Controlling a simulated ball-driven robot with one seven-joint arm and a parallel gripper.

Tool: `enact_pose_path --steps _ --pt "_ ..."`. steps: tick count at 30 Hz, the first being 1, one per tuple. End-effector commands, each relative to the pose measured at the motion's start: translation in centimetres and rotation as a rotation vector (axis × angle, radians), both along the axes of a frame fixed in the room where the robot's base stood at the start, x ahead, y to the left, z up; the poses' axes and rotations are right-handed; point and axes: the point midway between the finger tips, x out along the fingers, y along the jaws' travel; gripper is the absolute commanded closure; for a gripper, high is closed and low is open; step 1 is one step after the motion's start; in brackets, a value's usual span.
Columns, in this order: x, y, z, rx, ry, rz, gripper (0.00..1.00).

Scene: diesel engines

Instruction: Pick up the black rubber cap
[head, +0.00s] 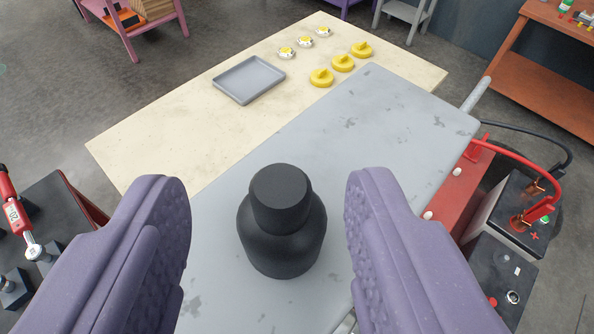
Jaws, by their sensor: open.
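The black rubber cap (283,235) stands upright on a grey metal surface (390,135). It has a wide rounded lower part and a narrower flat-topped upper part. My gripper (268,205) has two purple padded fingers, open, one to the left and one to the right of the cap. A gap shows between the cap and each finger in the picture. The gripper holds nothing. How far the fingertips are above the grey surface is hard to tell.
A cream table (165,140) holds a grey tray (249,80), several yellow caps (343,63) and small yellow-topped pieces (305,42). A battery (515,215) with red and black cables stands at the right. A dark box with tools (45,225) is at the left.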

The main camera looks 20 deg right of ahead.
Motion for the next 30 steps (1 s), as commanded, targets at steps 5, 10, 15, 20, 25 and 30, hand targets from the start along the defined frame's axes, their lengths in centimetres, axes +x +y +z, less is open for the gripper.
enact_pose_path --steps 5,10,15,20,25,30 --pt "2.4 -1.0 -1.5 0.0 0.001 -0.002 0.48" --pt "4.5 -1.4 -2.3 0.0 0.0 0.0 0.48" --pt "4.8 -1.3 -2.3 0.003 0.0 0.001 0.48" --pt "4.8 -1.4 -2.3 0.003 0.0 0.001 0.64" --pt "4.7 -1.3 -2.3 0.003 0.001 0.001 1.0" --pt "4.7 -1.4 -2.4 0.002 0.003 0.001 1.0"
